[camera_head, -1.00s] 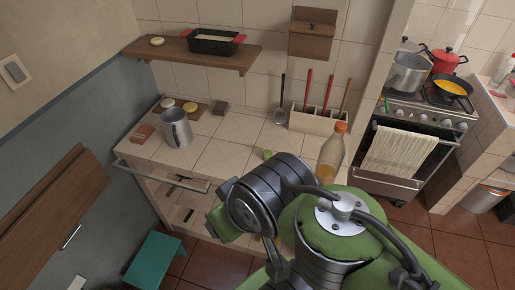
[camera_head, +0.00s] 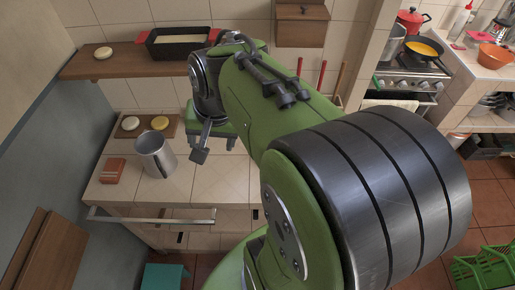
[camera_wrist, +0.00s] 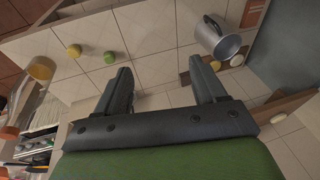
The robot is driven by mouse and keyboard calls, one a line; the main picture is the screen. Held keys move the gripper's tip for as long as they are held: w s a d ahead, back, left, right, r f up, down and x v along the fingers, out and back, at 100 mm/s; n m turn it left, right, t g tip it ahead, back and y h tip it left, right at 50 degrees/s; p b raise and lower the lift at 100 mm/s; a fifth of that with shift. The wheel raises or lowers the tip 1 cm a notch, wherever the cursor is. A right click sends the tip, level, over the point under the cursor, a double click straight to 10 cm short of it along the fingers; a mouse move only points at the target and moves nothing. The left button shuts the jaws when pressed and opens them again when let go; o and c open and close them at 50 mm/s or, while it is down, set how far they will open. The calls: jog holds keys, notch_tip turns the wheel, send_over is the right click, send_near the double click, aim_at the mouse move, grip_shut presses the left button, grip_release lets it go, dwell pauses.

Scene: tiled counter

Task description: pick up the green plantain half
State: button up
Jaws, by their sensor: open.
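In the head view my gripper (camera_head: 215,148) is over the counter, right of the metal pitcher, and my arm hides the green piece.
The metal pitcher (camera_head: 156,155) stands on the counter, with a reddish block (camera_head: 112,170) to its left. A wooden board (camera_head: 147,127) with round items lies behind. A shelf (camera_head: 83,67) holds a black loaf pan (camera_head: 178,42). A bottle (camera_wrist: 42,68) shows left in the wrist view.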

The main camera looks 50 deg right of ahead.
jog(key=w+d+f+m+g+y, duration=0.1)
jog(key=w+d+f+m, duration=0.1)
jog(key=d+f+m, duration=0.3)
jog(key=w+d+f+m, duration=0.1)
jog(key=w+d+m, duration=0.1)
jog(key=d, duration=0.5)
jog(key=s+d+f+m+t+y, duration=0.1)
jog(key=s+d+f+m, duration=0.3)
jog(key=d+f+m, duration=0.3)
jog(key=s+d+f+m+y, duration=0.1)
jog(key=s+d+f+m, duration=0.3)
jog(key=d+f, duration=0.3)
jog(key=x, duration=0.8)
jog(key=shift+w+d+f, duration=0.1)
jog(key=shift+w+f, duration=0.2)
jog(key=x, duration=0.5)
jog(key=shift+f, duration=0.35)
jog(key=shift+a, duration=0.2)
jog(key=c, duration=1.1)
